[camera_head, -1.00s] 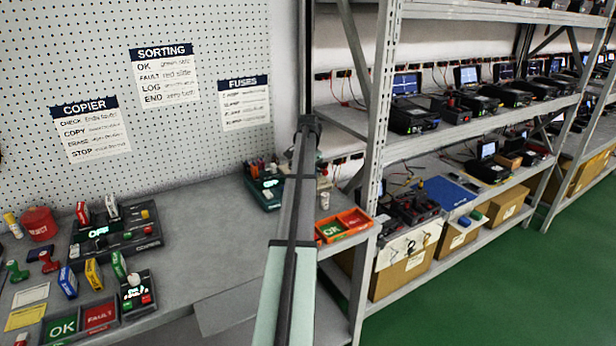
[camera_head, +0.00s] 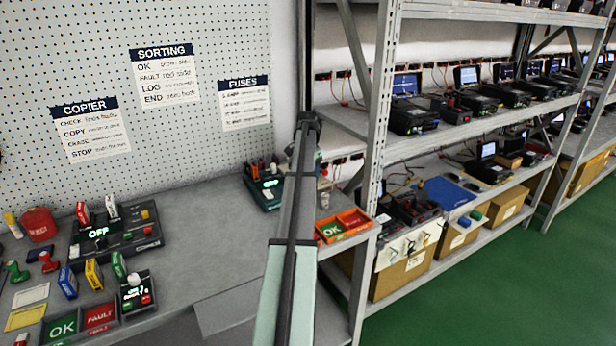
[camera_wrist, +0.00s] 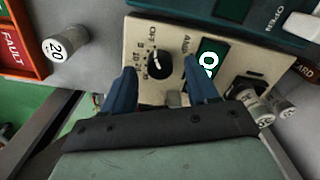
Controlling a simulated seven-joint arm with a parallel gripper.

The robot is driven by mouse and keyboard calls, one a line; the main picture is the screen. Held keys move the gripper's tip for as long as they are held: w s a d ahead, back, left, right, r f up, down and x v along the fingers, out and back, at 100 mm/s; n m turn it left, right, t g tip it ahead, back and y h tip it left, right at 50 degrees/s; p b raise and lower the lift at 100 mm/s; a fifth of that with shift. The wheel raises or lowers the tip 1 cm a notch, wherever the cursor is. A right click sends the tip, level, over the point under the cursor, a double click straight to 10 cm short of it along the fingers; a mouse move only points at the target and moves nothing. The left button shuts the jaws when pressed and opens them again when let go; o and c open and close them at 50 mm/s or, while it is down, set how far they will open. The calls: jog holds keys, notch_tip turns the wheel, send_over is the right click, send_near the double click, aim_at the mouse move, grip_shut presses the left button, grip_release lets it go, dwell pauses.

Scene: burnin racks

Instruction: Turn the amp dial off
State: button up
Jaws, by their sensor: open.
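In the wrist view, the amp dial (camera_wrist: 160,63) is a black round knob with a white mark on a cream panel (camera_wrist: 141,28). "OFF", "Amps" and several numbers are printed around it. The exact setting is hard to read. A small green-black display (camera_wrist: 209,62) beside it shows a white, rotated 0-like figure. My gripper (camera_wrist: 159,68) is open. Its blue fingers lie on either side of the dial, with a gap around the knob. In the head view, my arm hides the panel and the gripper.
In the wrist view, a cylinder marked 20 (camera_wrist: 56,48) stands at the left near a red FAULT tray (camera_wrist: 18,45). A teal device (camera_wrist: 225,14) borders the panel. In the head view, a shelf rack (camera_head: 378,140) stands right of my arm.

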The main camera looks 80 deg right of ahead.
notch_tip(320, 180, up, 13)
jog(key=shift+f, duration=0.2)
dwell(0.6)
